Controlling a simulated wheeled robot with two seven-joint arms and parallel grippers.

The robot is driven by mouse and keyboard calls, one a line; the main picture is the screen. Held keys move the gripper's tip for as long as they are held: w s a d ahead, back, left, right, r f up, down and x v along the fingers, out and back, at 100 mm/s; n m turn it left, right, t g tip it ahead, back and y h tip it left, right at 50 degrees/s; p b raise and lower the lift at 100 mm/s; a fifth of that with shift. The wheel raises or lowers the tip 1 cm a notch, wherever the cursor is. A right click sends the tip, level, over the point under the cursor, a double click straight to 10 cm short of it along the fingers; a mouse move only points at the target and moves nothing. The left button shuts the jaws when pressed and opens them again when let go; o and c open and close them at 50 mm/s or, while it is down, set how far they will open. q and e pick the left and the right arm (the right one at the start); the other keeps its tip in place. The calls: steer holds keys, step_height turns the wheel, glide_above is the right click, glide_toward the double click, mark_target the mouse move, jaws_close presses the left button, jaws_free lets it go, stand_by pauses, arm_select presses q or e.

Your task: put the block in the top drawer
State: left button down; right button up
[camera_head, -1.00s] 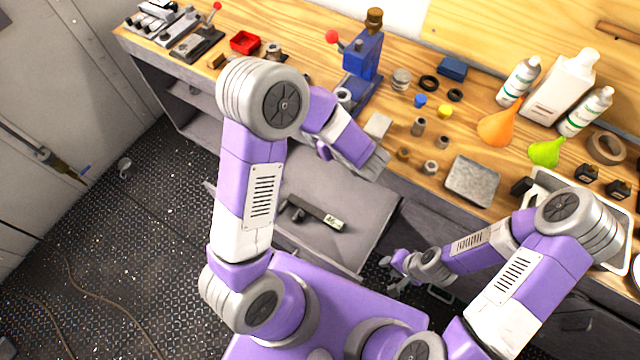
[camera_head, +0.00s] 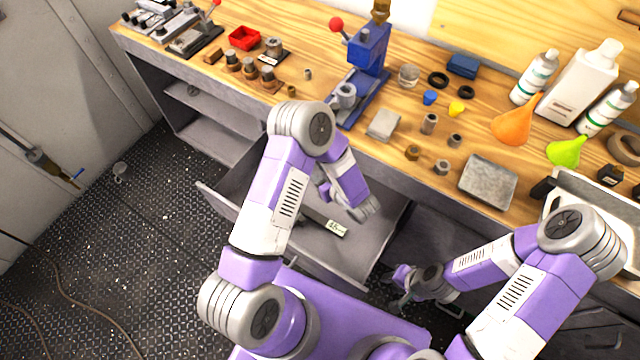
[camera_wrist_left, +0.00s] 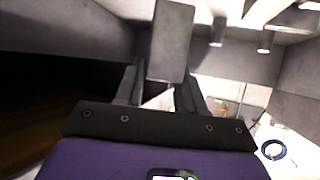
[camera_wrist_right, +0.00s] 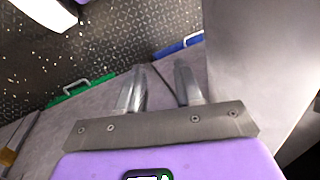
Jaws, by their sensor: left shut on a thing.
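The top drawer (camera_head: 385,228) is pulled open below the bench front in the head view. My left gripper (camera_head: 364,212) is over the open drawer, pointing down. In the left wrist view, the left gripper (camera_wrist_left: 160,92) is shut on a grey block (camera_wrist_left: 171,42), which sticks out past the fingertips. In the head view I cannot make out the held block. My right gripper (camera_head: 400,300) is low beside the drawer's right end; in the right wrist view it (camera_wrist_right: 158,85) is open and empty.
A dark tool with a white label (camera_head: 336,229) lies in the drawer. A grey slab (camera_head: 384,124), a blue press (camera_head: 368,55), orange (camera_head: 513,122) and green (camera_head: 567,151) funnels and several small parts stand on the wooden bench above.

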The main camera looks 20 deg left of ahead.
arm_select(q)
steer(key=shift+f+b, duration=0.75)
steer(key=shift+f, duration=1.35)
steer(key=shift+f, duration=0.2)
steer(key=c, duration=0.7)
jaws_free()
steer(key=shift+r, duration=0.1)
steer(key=shift+d+r, duration=0.15)
steer(key=shift+r, duration=0.05)
steer(key=p+v, duration=0.3)
steer(key=v, duration=0.8)
steer(key=shift+s+d+p, duration=0.25)
steer(key=shift+p, duration=0.05)
steer(key=shift+r, duration=0.1)
